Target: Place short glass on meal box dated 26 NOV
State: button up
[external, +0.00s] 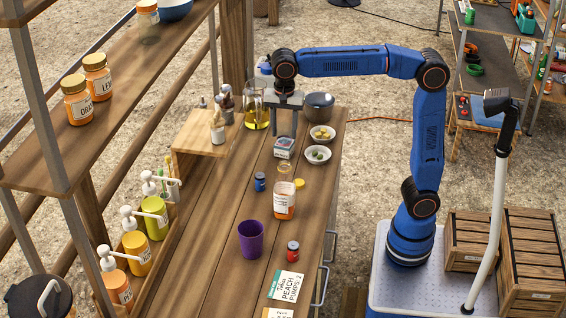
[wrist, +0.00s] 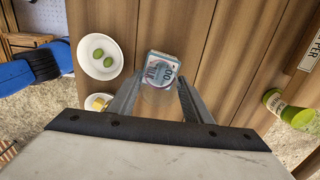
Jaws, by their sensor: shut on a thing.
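My gripper (external: 284,130) hangs over the far part of the wooden table, fingers pointing down. In the wrist view its fingers (wrist: 157,98) are shut on a faint, see-through thing (wrist: 158,103), which appears to be the short glass; its outline is hard to make out. A small box with a pale blue and white label (wrist: 161,68) lies on the table just beyond the fingertips. It also shows below the gripper in the external view (external: 284,147). Its date is too small to read. I cannot tell whether the glass touches the box.
Two white bowls (external: 317,155) (external: 322,133) stand right of the box, with a dark pot (external: 320,106) behind. An oil jug (external: 256,112) is left of the gripper. A blue can (external: 260,182), orange jar (external: 285,205), purple cup (external: 251,238) and red can (external: 293,252) stand nearer.

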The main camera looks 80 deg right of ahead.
jog(key=o, duration=1.1)
jog(key=shift+f, duration=0.1)
jog(key=shift+c, duration=0.2)
notch_tip(320, 180, up, 12)
jog(key=shift+s+d, duration=0.1)
